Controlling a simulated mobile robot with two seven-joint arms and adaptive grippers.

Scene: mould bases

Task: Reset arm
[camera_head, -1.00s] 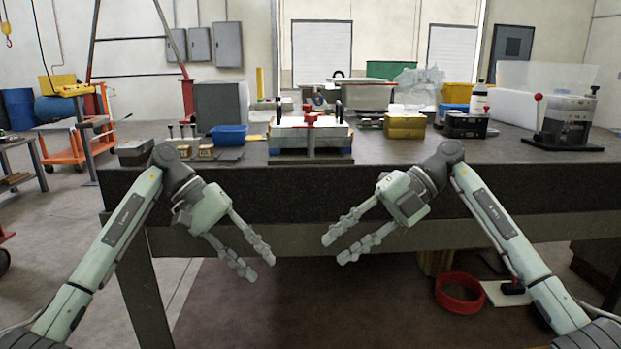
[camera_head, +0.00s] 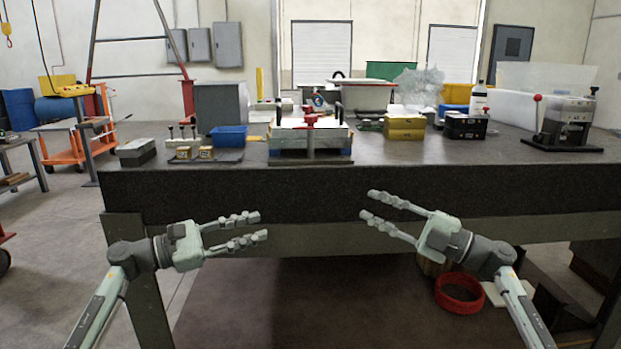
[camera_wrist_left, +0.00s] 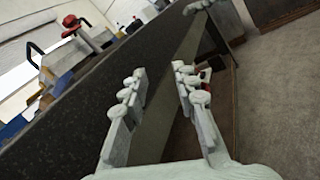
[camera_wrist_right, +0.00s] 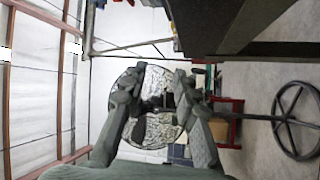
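My left gripper (camera_head: 263,226) is in front of the workbench's front edge, below the top, with its fingers pointing right. Its fingers are apart and empty in the left wrist view (camera_wrist_left: 155,82). My right gripper (camera_head: 366,205) is also in front of the bench edge, fingers pointing left toward the left gripper. Its fingers are apart with nothing between them in the right wrist view (camera_wrist_right: 160,82). The two grippers face each other with a clear gap between them. Neither touches the bench or any object.
The dark workbench (camera_head: 420,190) spans the view. On it stand a mould base (camera_head: 309,140) with a red-handled clamp, a blue bin (camera_head: 228,136), yellow blocks (camera_head: 404,127), black boxes (camera_head: 466,126) and a grey machine (camera_head: 566,122).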

